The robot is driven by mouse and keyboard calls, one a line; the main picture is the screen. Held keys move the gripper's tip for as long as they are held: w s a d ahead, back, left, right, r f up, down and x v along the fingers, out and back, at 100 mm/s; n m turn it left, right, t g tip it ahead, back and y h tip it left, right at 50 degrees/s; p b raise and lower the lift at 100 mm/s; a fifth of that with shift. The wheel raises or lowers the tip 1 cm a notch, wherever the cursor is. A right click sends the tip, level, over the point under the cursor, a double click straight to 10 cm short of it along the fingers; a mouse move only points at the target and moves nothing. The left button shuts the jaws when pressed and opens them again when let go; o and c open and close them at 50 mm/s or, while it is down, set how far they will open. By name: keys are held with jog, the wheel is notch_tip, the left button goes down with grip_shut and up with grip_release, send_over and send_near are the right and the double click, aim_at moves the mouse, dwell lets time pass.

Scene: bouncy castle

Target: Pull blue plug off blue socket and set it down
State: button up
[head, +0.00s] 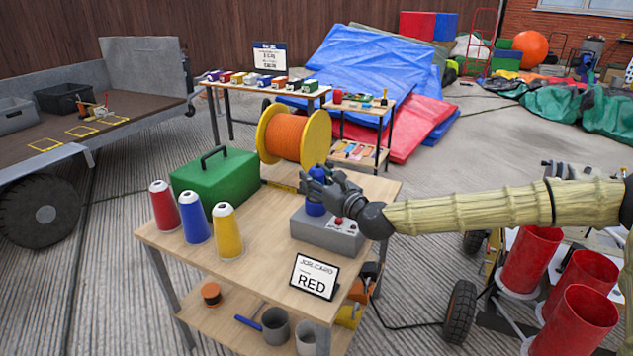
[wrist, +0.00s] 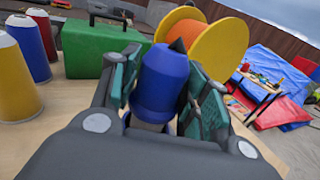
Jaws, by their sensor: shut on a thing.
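The blue plug (wrist: 160,82) is upright between the two fingers of my gripper (wrist: 163,90) in the wrist view. My gripper (head: 316,200) is shut on it.
Red, blue and yellow cones (head: 196,224) stand at the table's left. A green toolbox (head: 214,183) and orange cable reel (head: 292,136) are behind. A card (head: 314,276) reading RED stands in front. Bare tabletop (head: 262,262) lies left of the card.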

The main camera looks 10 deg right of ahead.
aim_at(316, 168)
jog(key=shift+r+p, duration=0.4)
jog(key=shift+r, duration=0.75)
jog(key=shift+r+p, duration=0.55)
jog(key=shift+r, duration=1.3)
